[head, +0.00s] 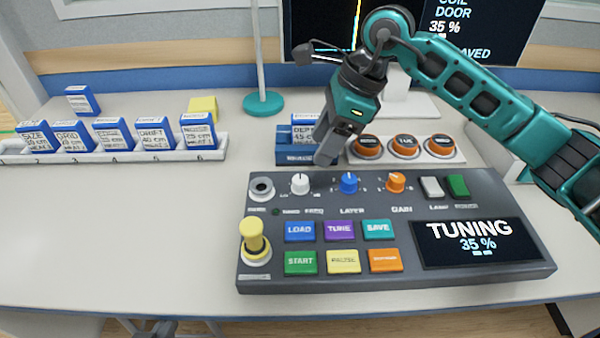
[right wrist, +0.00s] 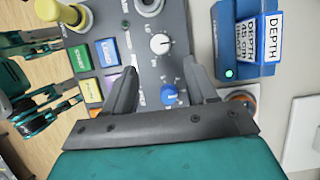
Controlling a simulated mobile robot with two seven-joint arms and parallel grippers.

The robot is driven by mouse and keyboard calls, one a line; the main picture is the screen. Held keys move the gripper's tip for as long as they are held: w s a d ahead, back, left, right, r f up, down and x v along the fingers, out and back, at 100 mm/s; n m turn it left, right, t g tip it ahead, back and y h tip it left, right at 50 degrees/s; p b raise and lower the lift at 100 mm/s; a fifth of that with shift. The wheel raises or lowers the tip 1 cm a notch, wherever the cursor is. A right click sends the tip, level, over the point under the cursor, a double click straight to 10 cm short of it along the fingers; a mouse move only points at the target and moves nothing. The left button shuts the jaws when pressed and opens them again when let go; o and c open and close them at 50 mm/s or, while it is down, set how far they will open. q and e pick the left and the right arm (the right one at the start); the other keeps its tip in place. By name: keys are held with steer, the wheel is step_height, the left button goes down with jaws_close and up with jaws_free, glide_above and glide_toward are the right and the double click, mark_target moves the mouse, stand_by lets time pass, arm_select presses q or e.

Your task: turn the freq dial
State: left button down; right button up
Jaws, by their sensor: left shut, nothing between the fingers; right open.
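The freq dial is a white knob (head: 300,184) at the upper left of the dark grey control panel (head: 400,283). It also shows upright in the right wrist view (right wrist: 160,44). My right gripper (head: 327,152) reaches down from the upper right, above the panel's back edge. It is open and empty, with its two fingers (right wrist: 160,72) pointing toward the dial row. The white dial lies beyond the fingertips, and the blue layer dial (right wrist: 169,95) shows between the fingers. No contact with either dial shows. I cannot make out my left gripper.
The orange gain dial (head: 396,182) is right of the blue one. A yellow-topped knob (head: 252,238) stands at the panel's left. Coloured buttons and a screen reading TUNING 35 % (head: 470,243) lie in front. Several orange-rimmed knobs (head: 404,147) sit behind.

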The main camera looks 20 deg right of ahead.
mark_target(301, 179)
steer(key=x, duration=0.8)
steer(key=shift+a+f+b, duration=0.25)
steer(key=shift+f+b, duration=0.1)
steer(key=c, duration=1.1)
steer(key=shift+o, duration=0.2)
